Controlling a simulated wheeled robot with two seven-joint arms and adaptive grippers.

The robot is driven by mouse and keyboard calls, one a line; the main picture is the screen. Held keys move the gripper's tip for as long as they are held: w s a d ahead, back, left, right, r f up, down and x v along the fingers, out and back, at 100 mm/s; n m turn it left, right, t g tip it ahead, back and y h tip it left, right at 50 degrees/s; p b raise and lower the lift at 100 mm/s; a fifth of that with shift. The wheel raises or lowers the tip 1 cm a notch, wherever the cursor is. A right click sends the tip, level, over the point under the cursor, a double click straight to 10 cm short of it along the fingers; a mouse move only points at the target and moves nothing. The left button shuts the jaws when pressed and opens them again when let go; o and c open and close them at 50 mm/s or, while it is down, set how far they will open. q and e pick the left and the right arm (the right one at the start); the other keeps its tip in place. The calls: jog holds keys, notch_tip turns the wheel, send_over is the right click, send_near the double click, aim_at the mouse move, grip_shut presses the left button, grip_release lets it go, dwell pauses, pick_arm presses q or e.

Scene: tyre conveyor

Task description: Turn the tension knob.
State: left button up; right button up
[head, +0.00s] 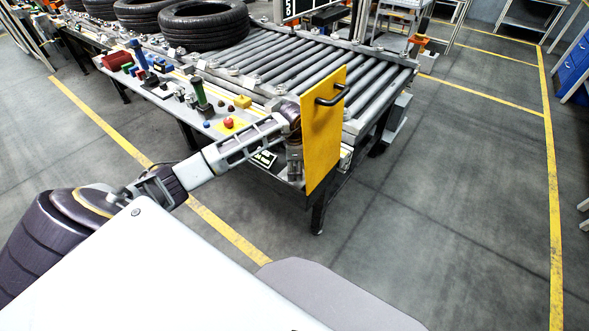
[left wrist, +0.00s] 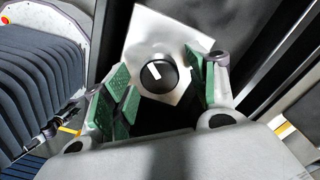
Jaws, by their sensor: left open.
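The tension knob (left wrist: 152,82) shows in the left wrist view as a round black knob with a white mark. It is on a pale, tilted plate (left wrist: 157,27). My left gripper (left wrist: 160,72) is open, its green-padded fingers on either side of the knob in the picture. The pads look apart from the knob; I cannot tell how deep they reach over it. In the head view my left gripper (head: 294,164) points down beside the yellow panel (head: 321,135) at the conveyor's near end. The knob is hidden there. My right gripper is not in view.
The roller conveyor (head: 290,62) carries black tyres (head: 204,22) at the back left. A bench along its side holds a red button (head: 228,123) and several small coloured parts. A black handle (head: 333,97) sticks out from the yellow panel. The floor on the right is clear.

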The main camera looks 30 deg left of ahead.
pick_arm(q)
jog(key=c, duration=1)
jog(key=shift+c, duration=0.2)
